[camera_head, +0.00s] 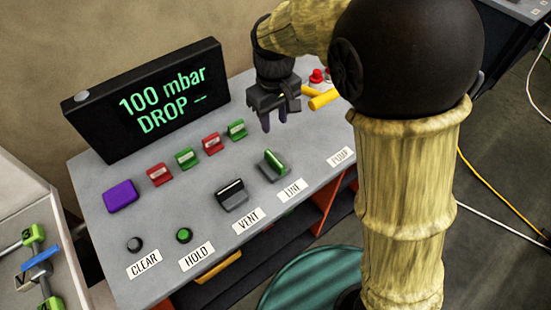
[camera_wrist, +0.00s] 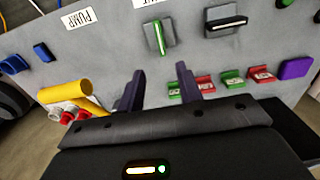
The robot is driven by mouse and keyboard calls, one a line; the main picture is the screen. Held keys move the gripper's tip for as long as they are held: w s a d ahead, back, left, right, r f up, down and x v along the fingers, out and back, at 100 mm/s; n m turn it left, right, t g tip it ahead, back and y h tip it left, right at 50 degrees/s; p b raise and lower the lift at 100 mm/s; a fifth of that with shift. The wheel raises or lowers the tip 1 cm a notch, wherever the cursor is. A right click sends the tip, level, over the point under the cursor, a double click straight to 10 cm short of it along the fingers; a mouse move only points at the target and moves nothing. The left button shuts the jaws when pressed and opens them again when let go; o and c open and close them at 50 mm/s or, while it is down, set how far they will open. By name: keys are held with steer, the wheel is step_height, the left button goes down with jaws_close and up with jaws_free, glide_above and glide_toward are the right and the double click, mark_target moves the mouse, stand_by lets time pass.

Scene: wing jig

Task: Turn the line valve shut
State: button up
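The line valve (camera_head: 273,166) is a grey block with a green-striped handle, standing behind the LINE label (camera_head: 291,190) on the grey panel. It also shows in the wrist view (camera_wrist: 158,38), with its handle upright in the picture. The neighbouring vent valve (camera_head: 232,194) has a white-striped handle set crosswise to it; it lies across the picture in the wrist view (camera_wrist: 227,24). My gripper (camera_head: 275,121) hangs above the panel, behind the line valve and apart from it. Its two purple fingers are spread with nothing between them, as the wrist view (camera_wrist: 160,80) also shows.
A black display (camera_head: 150,100) reads "100 mbar DROP --" at the back. Several red and green tags (camera_head: 187,158) stand before it, left of my gripper. A yellow bar (camera_head: 323,99) and red knobs (camera_head: 317,76) are close on the right. The purple block (camera_head: 120,196) is far left.

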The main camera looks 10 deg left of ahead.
mark_target(275, 159)
step_height(275, 159, down, 17)
steer(key=shift+f+p, duration=0.1)
steer(key=shift+p, duration=0.45)
steer(key=shift+c, duration=0.3)
jaws_close()
